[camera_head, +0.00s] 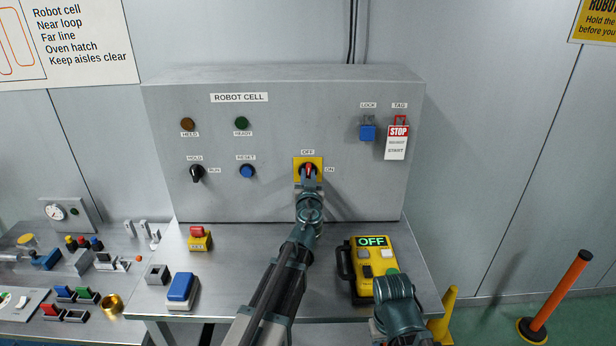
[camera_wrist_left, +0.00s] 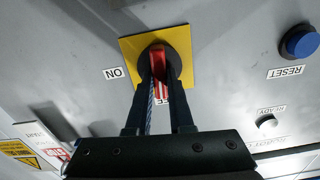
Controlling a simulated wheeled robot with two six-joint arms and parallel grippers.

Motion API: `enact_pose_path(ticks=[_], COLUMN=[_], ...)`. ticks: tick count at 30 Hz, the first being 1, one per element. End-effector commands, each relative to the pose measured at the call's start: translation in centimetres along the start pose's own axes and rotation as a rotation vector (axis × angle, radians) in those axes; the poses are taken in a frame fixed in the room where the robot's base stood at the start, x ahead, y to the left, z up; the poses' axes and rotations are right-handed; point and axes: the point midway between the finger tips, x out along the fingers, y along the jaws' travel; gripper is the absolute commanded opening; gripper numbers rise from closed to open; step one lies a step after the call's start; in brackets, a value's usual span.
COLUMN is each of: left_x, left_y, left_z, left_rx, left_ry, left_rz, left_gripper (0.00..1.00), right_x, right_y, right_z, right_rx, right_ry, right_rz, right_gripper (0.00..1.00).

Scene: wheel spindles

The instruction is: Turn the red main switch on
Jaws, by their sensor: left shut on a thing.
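The red main switch (camera_head: 309,169) sits on a yellow plate on the grey ROBOT CELL cabinet. Its handle stands upright, in line with the OFF label above it; the ON label is to its right. My left gripper (camera_head: 308,176) is shut on the red handle. In the left wrist view, which is turned over, the two dark fingers (camera_wrist_left: 161,82) lie on either side of the red handle (camera_wrist_left: 158,68) and partly hide it. My right arm shows at the lower right, and its fingers are not visible.
A yellow box (camera_head: 374,268) with a lit OFF display lies on the bench beside my left arm. A blue padlock (camera_head: 367,133) and a STOP tag (camera_head: 397,142) hang on the cabinet. The black HOLD/RUN knob (camera_head: 197,174) and blue RESET button (camera_head: 247,171) are left of the switch.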

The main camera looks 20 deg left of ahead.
Motion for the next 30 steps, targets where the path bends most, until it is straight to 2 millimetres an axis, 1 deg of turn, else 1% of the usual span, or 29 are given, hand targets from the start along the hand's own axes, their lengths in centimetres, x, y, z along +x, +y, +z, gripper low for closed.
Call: enact_pose_path(ticks=[30], left_x=[-0.05], left_y=[0.56], left_z=[0.31], left_rx=[0.939], left_ry=[0.0], left_rz=[0.001], left_gripper=[0.0], right_x=[0.36], right_y=[-0.03], right_z=[-0.02], right_rx=[0.0], right_ry=[0.0], right_rz=[0.0], right_gripper=[0.5])
